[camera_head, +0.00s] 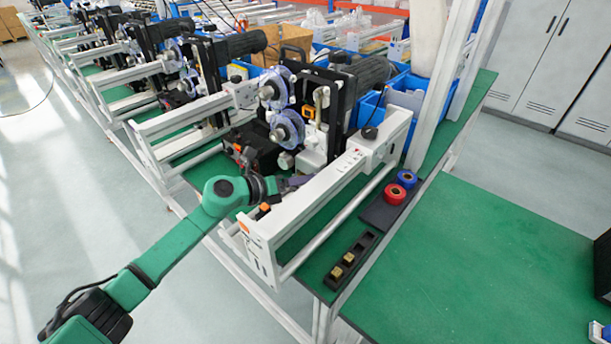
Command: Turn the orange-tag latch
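My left arm comes in from the lower left, and my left gripper (293,183) is at the near machine, just behind the front white rail (325,190). Its fingers are small and partly lost against the machine, so I cannot tell whether they are open or shut or touching anything. Orange marks show at an orange-framed part (308,111) on the machine, a small orange-and-black piece (263,210) by the rail below my wrist, and an orange label (243,227) on the rail's end. I cannot tell which is the orange-tag latch.
A red roll (394,194) and a blue roll (407,178) sit on a dark plate right of the rail. A black tray (350,262) holds small yellowish pieces. The green tabletop (470,260) at right is mostly clear. More machines stand in a row behind, at upper left.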

